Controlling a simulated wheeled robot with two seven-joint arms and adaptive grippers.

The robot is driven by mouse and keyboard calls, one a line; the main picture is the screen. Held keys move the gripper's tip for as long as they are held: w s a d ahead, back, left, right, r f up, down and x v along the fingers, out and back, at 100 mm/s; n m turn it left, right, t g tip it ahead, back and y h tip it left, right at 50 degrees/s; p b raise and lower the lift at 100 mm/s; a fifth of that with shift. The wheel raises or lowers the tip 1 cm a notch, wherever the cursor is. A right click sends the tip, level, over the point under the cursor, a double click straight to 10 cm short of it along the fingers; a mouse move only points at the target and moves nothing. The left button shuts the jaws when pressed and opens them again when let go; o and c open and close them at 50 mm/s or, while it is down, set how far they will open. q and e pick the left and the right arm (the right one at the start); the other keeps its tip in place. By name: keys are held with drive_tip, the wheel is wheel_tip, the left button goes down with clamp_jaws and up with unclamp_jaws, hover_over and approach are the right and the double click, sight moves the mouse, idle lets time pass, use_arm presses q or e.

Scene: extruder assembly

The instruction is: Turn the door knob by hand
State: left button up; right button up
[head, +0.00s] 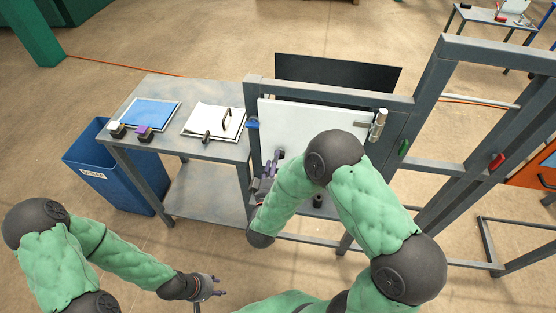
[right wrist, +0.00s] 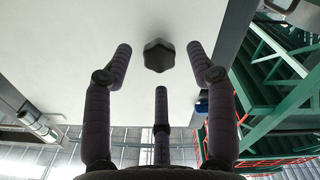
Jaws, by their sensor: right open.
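A white door panel (head: 305,118) is mounted in a grey metal frame; it fills much of the right wrist view (right wrist: 60,50). A dark faceted door knob (right wrist: 158,56) sticks out from it. My right gripper (head: 271,170) is at the left part of the panel; in the head view I cannot make out the knob there. In the right wrist view my right gripper (right wrist: 158,75) is open, its purple-grey fingers spread below and to both sides of the knob, with visible gaps. My left gripper (head: 215,287) is low at the front, away from the door, with fingers apart and empty.
A grey metal cylinder (head: 379,125) sits at the panel's right edge. A grey table (head: 160,92) at the left bears a blue pad (head: 151,113), a white board with a handle (head: 213,121) and small blocks. A blue bin (head: 95,170) stands beside it. Frame posts flank the door.

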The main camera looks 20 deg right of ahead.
drive_tip(key=shift+p+v, duration=0.4)
drive_tip(key=shift+v, duration=1.8)
drive_tip(key=v, duration=1.2)
